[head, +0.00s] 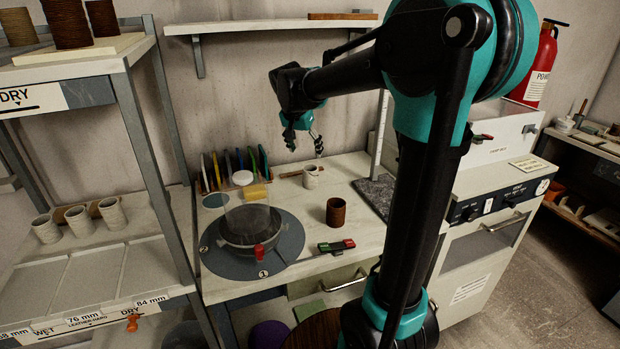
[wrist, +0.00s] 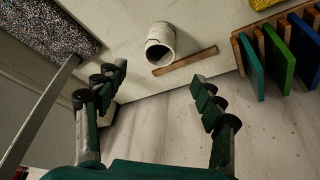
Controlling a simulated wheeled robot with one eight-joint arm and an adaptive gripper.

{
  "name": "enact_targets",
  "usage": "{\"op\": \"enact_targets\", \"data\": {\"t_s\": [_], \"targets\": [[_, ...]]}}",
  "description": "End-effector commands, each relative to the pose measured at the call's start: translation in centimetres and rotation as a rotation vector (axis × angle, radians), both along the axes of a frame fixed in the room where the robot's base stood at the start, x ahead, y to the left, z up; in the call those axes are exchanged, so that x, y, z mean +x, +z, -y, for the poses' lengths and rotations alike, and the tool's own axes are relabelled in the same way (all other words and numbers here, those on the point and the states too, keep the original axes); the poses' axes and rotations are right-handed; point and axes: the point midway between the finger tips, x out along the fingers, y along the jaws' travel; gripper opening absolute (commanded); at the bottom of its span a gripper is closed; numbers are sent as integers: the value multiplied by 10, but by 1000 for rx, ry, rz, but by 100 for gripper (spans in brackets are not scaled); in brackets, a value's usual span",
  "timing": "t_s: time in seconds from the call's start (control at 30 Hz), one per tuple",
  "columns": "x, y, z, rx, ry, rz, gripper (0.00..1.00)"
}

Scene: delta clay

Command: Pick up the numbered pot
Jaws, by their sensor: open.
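A small pale pot (head: 311,177) stands on the bench, below and slightly right of my gripper (head: 302,144). In the wrist view the same pale pot (wrist: 161,44) shows its open mouth, beyond the fingertips. My gripper (wrist: 158,78) is open and empty, with its fingers apart and not touching the pot. A brown ribbed pot (head: 336,212) stands nearer the bench front. Several pale pots (head: 112,213) stand on the left shelf. I cannot read a number on any pot.
A flat wooden stick (wrist: 185,61) lies close beside the pale pot. A rack of coloured slabs (head: 235,168) stands at the left, behind a round turntable (head: 285,240) with a clear cover. A speckled slab (head: 376,194) lies right. A wall shelf (head: 260,26) hangs above.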

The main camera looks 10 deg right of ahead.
Motion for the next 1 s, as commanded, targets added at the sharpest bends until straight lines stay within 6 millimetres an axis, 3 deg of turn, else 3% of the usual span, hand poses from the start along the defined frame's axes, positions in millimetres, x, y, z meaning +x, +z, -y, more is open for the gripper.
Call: {"op": "enact_targets", "data": {"t_s": [0.3, 0.57, 0.8, 1.0], "targets": [[18, -52, 12, -1, 0, -1, 69], [23, -69, 15, 0, 1, 0, 69], [32, -100, 21, 0, 0, 0, 69], [36, -112, 24, 0, 1, 0, 69]]}}
